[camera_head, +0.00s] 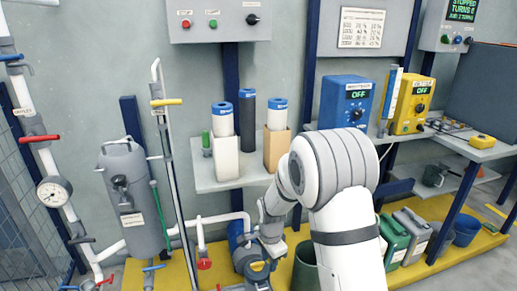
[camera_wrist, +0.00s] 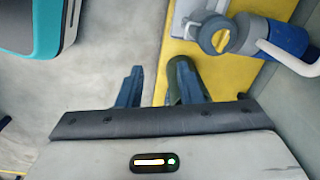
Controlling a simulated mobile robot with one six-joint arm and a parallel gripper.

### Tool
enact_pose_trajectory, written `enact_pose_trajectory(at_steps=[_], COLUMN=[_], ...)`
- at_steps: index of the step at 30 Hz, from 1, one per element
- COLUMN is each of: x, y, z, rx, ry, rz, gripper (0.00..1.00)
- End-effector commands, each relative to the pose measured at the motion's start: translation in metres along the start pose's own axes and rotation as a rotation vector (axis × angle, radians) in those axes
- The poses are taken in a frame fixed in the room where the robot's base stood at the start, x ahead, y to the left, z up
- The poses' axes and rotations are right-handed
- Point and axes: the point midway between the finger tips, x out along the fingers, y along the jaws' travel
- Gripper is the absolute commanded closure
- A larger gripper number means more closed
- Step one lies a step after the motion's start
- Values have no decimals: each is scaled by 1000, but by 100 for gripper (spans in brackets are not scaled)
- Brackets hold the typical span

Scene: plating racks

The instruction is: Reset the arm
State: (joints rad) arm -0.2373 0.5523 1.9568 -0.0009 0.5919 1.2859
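My gripper (camera_wrist: 158,72) shows in the wrist view with its two dark blue fingers apart. Bare grey floor and a strip of yellow platform show between them, and nothing is held. In the head view my white arm rises from the bottom, bends at a large grey-banded joint, and reaches down to the left. Its wrist end is near the blue and grey pump (camera_head: 250,262); the fingers cannot be made out there. A dark green container (camera_wrist: 183,72) lies partly behind the right finger in the wrist view.
The yellow platform (camera_head: 408,272) carries the pump, jerrycans (camera_head: 394,240) and a blue bucket (camera_head: 467,230). A grey shelf (camera_head: 205,180) with filter cartridges stands behind my arm. A grey tank (camera_head: 135,200) and pipes stand left. Bare floor (camera_wrist: 110,75) lies left of the platform in the wrist view.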

Motion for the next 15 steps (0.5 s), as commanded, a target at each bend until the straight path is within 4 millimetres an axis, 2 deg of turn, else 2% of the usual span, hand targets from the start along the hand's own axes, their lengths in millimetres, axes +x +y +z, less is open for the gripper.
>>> enact_pose_trajectory(at_steps=[1, 5, 6, 12, 15], x=[-32, -106, -130, -237, -284], y=[6, 30, 39, 93, 122], z=[-3, -11, -12, -16, -14], rx=[-31, -158, -205, -434, -548], ry=[4, 16, 21, 53, 72], rz=[-11, -33, -40, -68, -77], gripper=[67, 67, 67, 67, 67])
